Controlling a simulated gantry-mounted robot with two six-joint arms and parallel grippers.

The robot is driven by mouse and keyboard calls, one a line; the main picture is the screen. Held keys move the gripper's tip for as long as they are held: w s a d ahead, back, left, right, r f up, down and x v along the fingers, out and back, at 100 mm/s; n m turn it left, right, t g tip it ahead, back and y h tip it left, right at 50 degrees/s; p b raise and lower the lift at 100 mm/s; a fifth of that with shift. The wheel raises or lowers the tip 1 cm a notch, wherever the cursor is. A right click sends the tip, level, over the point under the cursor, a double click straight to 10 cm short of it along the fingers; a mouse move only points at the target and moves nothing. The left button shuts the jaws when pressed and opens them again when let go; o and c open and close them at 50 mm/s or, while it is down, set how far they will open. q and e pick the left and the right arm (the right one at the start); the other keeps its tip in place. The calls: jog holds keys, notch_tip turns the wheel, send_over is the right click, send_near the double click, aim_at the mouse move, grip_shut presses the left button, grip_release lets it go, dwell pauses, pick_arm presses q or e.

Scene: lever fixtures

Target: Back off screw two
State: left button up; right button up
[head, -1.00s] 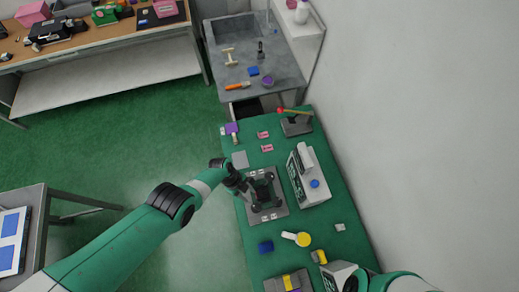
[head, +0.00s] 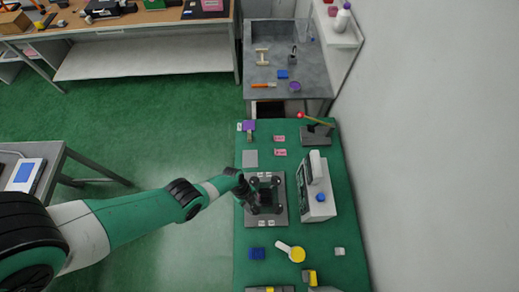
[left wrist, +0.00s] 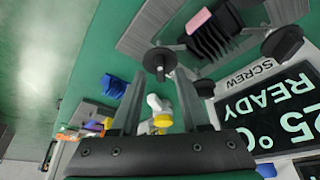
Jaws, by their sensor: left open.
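The fixture is a grey plate (head: 280,218) on the green bench, carrying a finned black block (head: 265,197) with dark round screw knobs around it. My left gripper (head: 249,192) is at the fixture's left side in the head view. In the left wrist view my left gripper (left wrist: 160,85) is open, with one dark screw knob (left wrist: 160,62) near its fingertips, apparently between them. I cannot tell whether they touch. Another knob (left wrist: 282,42) stands to the right. The screw numbers are too small to read, so I cannot tell which is screw two. My right gripper is out of view.
A white display unit (head: 318,204) stands close right of the fixture; its screen (left wrist: 270,115) reads SCREW READY and 25°C. A lever box (head: 316,136) stands behind. A blue block (head: 257,253) and a white-and-yellow item (head: 297,254) lie in front.

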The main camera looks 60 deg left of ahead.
pick_arm(q)
jog(key=shift+w+d+f, duration=0.1)
jog(key=shift+d+f, duration=0.15)
jog(key=shift+f, duration=0.3)
jog(key=shift+c, duration=0.3)
grip_shut()
